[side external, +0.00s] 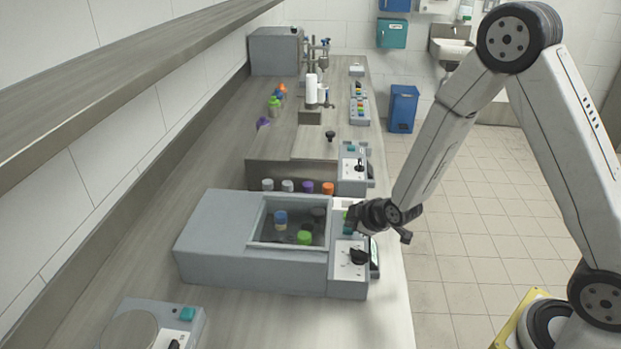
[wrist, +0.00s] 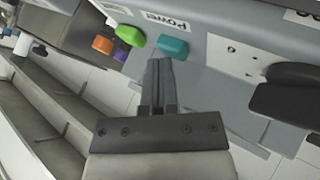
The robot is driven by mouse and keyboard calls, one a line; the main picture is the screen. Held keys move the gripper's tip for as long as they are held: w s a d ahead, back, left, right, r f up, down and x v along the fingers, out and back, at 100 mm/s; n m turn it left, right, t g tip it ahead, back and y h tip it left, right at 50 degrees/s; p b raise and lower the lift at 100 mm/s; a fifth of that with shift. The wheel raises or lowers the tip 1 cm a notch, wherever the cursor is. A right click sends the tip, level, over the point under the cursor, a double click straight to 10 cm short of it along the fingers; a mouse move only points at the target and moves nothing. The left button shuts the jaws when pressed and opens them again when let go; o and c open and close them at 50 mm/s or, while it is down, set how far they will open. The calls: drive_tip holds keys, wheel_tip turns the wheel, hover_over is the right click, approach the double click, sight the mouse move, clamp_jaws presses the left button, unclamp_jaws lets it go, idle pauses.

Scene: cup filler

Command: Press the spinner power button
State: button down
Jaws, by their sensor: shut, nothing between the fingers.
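The spinner (side external: 225,240) is a grey box with a recessed well, on the bench in the side view. Its right-hand panel carries a dark knob (side external: 358,257). In the wrist view, a teal button (wrist: 173,47) sits beside a label reading "Power" (wrist: 166,21), with a green button (wrist: 130,35) to its left. My gripper (wrist: 161,62) is shut and empty, its tips just below the teal button in the picture; I cannot tell if they touch anything. In the side view my gripper (side external: 350,218) is over the panel's far end and partly hides the buttons.
Capped vials stand behind the spinner, including a purple (side external: 308,187) and an orange one (side external: 328,188). Blue-capped (side external: 281,217) and green-capped (side external: 305,238) vials are in the well. A second device (side external: 352,168) stands beyond, and a scale (side external: 135,330) in front.

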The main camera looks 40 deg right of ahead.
idle(0.3)
drive_tip(key=shift+r, duration=0.6)
drive_tip(key=shift+r, duration=3)
